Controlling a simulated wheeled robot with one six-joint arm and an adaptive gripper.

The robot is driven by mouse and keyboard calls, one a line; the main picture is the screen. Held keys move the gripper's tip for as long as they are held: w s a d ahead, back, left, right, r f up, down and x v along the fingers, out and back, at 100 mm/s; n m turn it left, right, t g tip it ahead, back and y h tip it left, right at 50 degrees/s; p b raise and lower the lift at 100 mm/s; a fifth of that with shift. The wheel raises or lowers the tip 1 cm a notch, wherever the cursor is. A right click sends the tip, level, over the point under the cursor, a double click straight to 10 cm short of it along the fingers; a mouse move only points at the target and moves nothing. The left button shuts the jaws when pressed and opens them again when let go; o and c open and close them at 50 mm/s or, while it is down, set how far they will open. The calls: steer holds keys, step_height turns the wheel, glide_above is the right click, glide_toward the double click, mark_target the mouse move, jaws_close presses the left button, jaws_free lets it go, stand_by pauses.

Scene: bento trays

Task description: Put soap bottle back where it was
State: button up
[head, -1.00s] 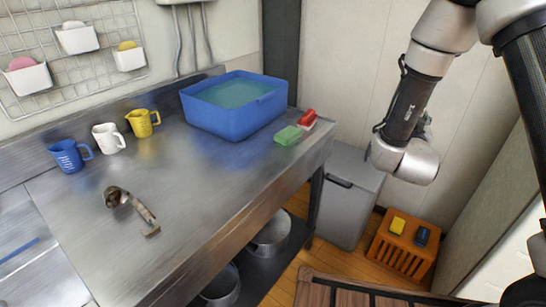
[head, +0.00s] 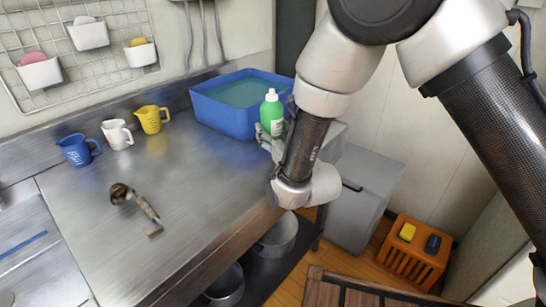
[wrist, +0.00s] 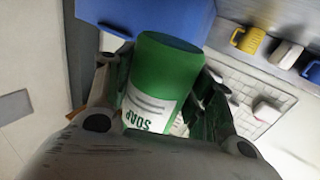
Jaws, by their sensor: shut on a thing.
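The soap bottle (head: 271,115) is green with a white cap and stands upright in front of the blue basin in the head view. My gripper (head: 270,142) is shut on it, near the right end of the steel counter. In the wrist view the green bottle (wrist: 163,80) fills the middle, its white SOAP label showing, with the gripper's fingers on both sides. I cannot tell whether its base touches the counter; the gripper and arm hide it.
The blue basin (head: 225,113) of water is close behind the bottle. Blue (head: 76,150), white (head: 117,134) and yellow (head: 151,119) jugs stand at the back left. A ladle (head: 135,203) lies on the counter (head: 195,195). An orange crate (head: 408,258) with two small items is on the floor.

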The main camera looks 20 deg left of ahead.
step_height(320, 180, down, 7)
stand_by(0.3)
steer(key=o, duration=1.2)
steer(key=shift+f, duration=0.15)
steer(key=shift+o, duration=0.2)
